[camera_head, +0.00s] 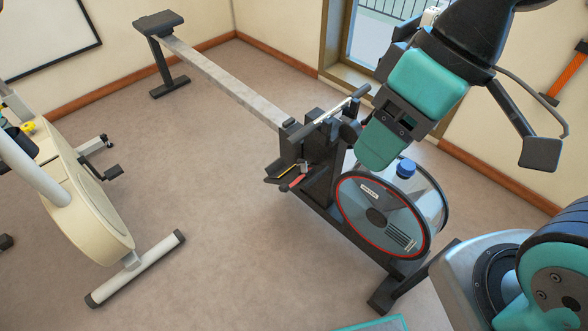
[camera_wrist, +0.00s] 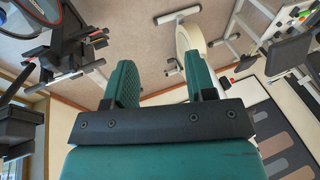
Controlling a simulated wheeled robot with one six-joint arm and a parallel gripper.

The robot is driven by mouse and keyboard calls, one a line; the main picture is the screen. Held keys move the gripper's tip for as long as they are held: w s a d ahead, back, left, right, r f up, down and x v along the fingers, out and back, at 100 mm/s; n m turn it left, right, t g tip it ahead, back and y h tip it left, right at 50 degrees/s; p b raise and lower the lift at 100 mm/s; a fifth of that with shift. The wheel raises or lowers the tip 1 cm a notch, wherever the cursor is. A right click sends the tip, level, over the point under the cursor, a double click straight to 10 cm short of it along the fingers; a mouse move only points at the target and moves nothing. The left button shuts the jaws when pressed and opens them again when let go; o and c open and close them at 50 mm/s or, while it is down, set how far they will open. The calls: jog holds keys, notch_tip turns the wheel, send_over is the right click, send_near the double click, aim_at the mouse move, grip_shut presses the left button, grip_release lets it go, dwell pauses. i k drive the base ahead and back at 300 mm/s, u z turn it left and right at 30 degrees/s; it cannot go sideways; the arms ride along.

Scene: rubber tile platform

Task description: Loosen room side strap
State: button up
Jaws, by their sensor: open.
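The rowing machine (camera_head: 230,85) stands across the middle of the head view, its flywheel (camera_head: 378,215) at the near right. Its dark footrest (camera_head: 278,178) carries a red piece (camera_head: 297,181) and a yellowish piece, small and hard to make out; I cannot tell which is the room side strap. My gripper (camera_head: 380,143) is in the air in front of or above the flywheel end, right of the footrest and apart from it. In the wrist view my gripper (camera_wrist: 162,78) shows two teal fingers spread with nothing between them. Part of the rower (camera_wrist: 68,52) shows at upper left there.
A cream exercise bike (camera_head: 85,210) stands at the left, with clear floor (camera_head: 210,210) between it and the rower. The rower's handle (camera_head: 330,115) lies across above the footrest. A window (camera_head: 375,40) and wall are behind.

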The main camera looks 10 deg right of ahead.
aim_at(284, 187)
jog(key=u, duration=0.45)
jog(key=k, duration=0.6)
jog(key=u, duration=0.8)
jog(key=i, duration=1.15)
jog(key=z, duration=0.25)
